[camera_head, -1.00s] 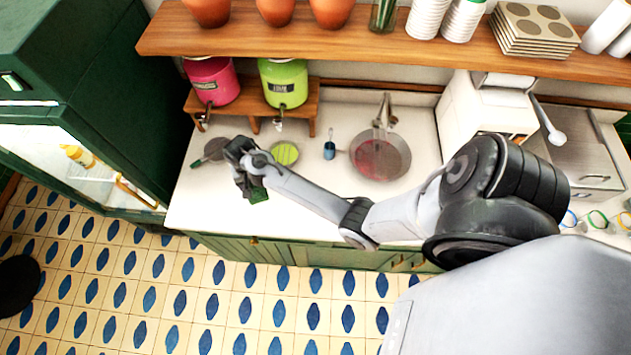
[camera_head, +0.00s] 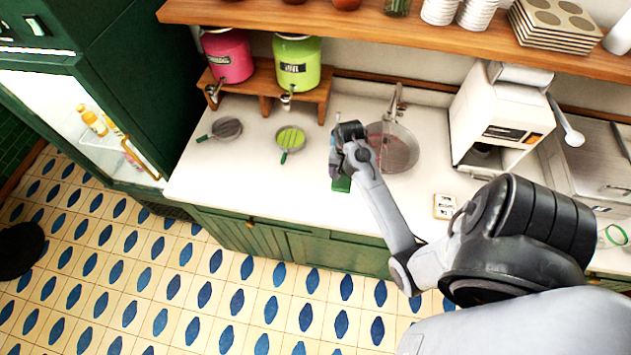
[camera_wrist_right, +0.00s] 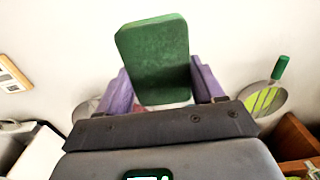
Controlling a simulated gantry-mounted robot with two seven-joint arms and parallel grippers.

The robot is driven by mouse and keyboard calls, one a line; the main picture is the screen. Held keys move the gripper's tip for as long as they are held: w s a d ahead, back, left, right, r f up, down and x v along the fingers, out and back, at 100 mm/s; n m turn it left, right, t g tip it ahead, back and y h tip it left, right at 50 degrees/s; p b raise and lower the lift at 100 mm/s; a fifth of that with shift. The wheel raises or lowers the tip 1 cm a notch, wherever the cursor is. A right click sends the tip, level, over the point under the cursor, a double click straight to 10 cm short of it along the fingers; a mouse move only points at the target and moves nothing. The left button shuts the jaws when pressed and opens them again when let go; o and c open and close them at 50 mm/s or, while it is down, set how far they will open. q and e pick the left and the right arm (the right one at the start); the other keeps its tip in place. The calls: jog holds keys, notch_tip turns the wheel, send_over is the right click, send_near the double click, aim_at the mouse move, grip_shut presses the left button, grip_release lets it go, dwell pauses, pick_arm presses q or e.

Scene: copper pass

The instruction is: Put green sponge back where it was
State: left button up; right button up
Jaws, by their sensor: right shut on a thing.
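The green sponge (camera_head: 342,184) is held by my right gripper (camera_head: 339,166) above the counter, left of and in front of the round sink. In the right wrist view the sponge (camera_wrist_right: 155,52) is a flat, dark green block with rounded corners. It sits between the two purple fingers of the right gripper (camera_wrist_right: 162,88), which is shut on it. The gripper hides most of the sponge in the head view. My left gripper is not in view.
The white counter (camera_head: 240,185) is clear at front left. The sink (camera_head: 398,148) is behind the gripper. A small white tile-like item (camera_head: 444,206) lies right, near a white machine (camera_head: 500,115).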

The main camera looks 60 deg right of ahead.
jog(key=w+f, duration=0.2)
jog(key=w, duration=0.1)
jog(key=w+f, duration=0.1)
jog(key=w, duration=0.2)
jog(key=w+a+f, duration=0.1)
jog(key=w+f, duration=0.1)
jog(key=w, duration=0.1)
jog(key=shift+w+f+p, duration=0.3)
jog(key=shift+w+f, duration=0.05)
notch_tip(320, 180, down, 3)
jog(key=shift+f, duration=0.55)
jog(key=shift+f, duration=0.15)
jog(key=o, duration=1)
